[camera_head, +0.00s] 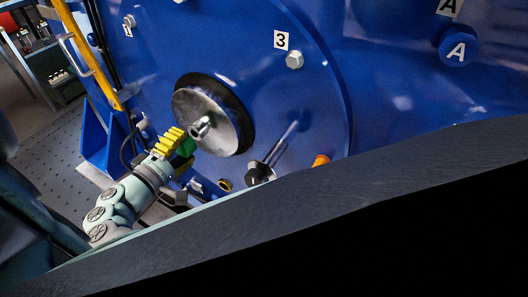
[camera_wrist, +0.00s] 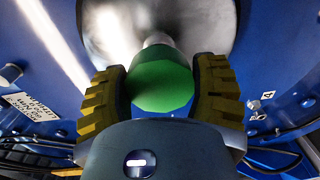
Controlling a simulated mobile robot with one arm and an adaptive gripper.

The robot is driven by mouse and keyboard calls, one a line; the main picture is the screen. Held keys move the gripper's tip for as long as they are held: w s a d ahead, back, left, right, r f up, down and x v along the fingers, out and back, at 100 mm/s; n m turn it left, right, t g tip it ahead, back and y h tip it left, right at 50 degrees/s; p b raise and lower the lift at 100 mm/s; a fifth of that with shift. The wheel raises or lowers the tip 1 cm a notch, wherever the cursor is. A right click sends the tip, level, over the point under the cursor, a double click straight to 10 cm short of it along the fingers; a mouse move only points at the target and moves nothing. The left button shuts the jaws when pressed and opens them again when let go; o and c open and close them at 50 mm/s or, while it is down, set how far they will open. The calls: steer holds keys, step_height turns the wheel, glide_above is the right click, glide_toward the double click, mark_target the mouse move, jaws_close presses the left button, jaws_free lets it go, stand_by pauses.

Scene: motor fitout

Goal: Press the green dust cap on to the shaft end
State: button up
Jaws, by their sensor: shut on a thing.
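The green dust cap (camera_wrist: 160,82) sits between the two yellow ridged fingers of my gripper (camera_wrist: 160,95) in the wrist view. My gripper (camera_head: 180,146) is shut on it, and in the head view only part of the green cap (camera_head: 187,147) shows beside the fingers. The metal shaft end (camera_head: 199,128) sticks out from the middle of a round metal flange (camera_head: 215,115). In the wrist view, the shaft end (camera_wrist: 157,39) shows just beyond the cap. The cap hides the shaft's tip there, so I cannot tell whether they touch.
The blue motor housing (camera_head: 340,40) surrounds the flange. A bolt head (camera_head: 295,60) lies below the label 3 (camera_head: 281,40). A metal rod (camera_head: 282,143) and an orange cap (camera_head: 320,160) are right of my gripper. A dark edge covers the lower right of the head view.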

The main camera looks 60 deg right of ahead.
mark_target(198, 137)
steer(key=shift+d, duration=0.9)
steer(key=shift+b, duration=0.7)
stand_by(1.0)
steer(key=shift+w+d+b, duration=0.1)
steer(key=shift+d+b, duration=0.25)
steer(key=shift+d, duration=1.2)
steer(key=o, duration=0.9)
steer(key=shift+o, duration=0.2)
steer(key=a, duration=1.2)
steer(key=shift+s+r, duration=0.15)
steer(key=shift+s, duration=0.25)
